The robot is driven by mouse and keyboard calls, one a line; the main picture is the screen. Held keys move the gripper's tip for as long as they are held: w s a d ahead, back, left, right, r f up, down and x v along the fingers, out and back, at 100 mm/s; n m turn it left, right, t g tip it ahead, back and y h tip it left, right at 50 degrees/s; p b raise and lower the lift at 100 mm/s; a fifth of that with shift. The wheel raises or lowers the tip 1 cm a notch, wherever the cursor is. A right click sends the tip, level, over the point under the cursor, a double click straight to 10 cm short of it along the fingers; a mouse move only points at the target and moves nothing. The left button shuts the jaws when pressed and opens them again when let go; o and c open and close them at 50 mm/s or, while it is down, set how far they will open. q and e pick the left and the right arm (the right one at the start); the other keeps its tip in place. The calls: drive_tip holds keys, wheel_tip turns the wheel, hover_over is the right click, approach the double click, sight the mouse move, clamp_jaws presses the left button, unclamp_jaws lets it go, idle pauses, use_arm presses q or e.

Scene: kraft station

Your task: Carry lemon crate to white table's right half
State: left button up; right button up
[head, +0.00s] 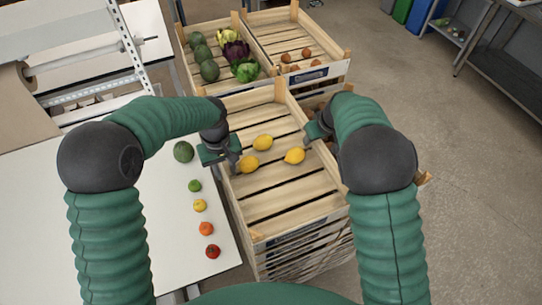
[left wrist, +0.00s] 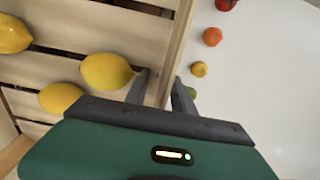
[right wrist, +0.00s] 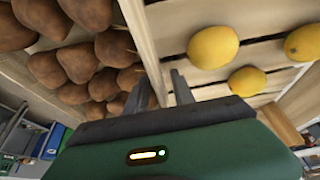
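The lemon crate (head: 285,199) is a slatted wooden crate on top of a stack, beside the white table (head: 170,240). Three lemons (head: 294,155) lie inside; they also show in the left wrist view (left wrist: 107,71) and right wrist view (right wrist: 213,47). My left gripper (head: 232,162) is at the crate's left wall, one finger inside and one outside, as the left wrist view (left wrist: 163,85) shows. My right gripper (head: 318,131) straddles the right wall likewise, also in the right wrist view (right wrist: 163,82). Whether the fingers press on the walls is unclear.
A column of fruit, from an avocado or melon (head: 183,151) to a tomato (head: 212,251), lies along the table's right side. Behind stand a vegetable crate (head: 222,83) and another crate (head: 290,35). Brown potatoes (right wrist: 80,62) fill a crate just right. A metal rack (head: 125,50) stands on the table.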

use_arm(q)
drive_tip(key=shift+s+r, duration=0.15)
drive_tip(key=shift+s, duration=0.1)
drive_tip(key=shift+c, duration=0.4)
use_arm(e)
drive_tip(key=shift+s+r, duration=0.2)
drive_tip(key=shift+s, duration=0.1)
drive_tip(key=shift+c, duration=0.4)
use_arm(q)
drive_tip(key=shift+c, duration=1.4)
use_arm(e)
drive_tip(key=shift+c, duration=1.4)
use_arm(q)
clamp_jaws()
use_arm(e)
drive_tip(key=shift+f, duration=0.1)
clamp_jaws()
use_arm(q)
drive_tip(key=shift+w, duration=0.1)
use_arm(e)
drive_tip(key=shift+w, duration=0.1)
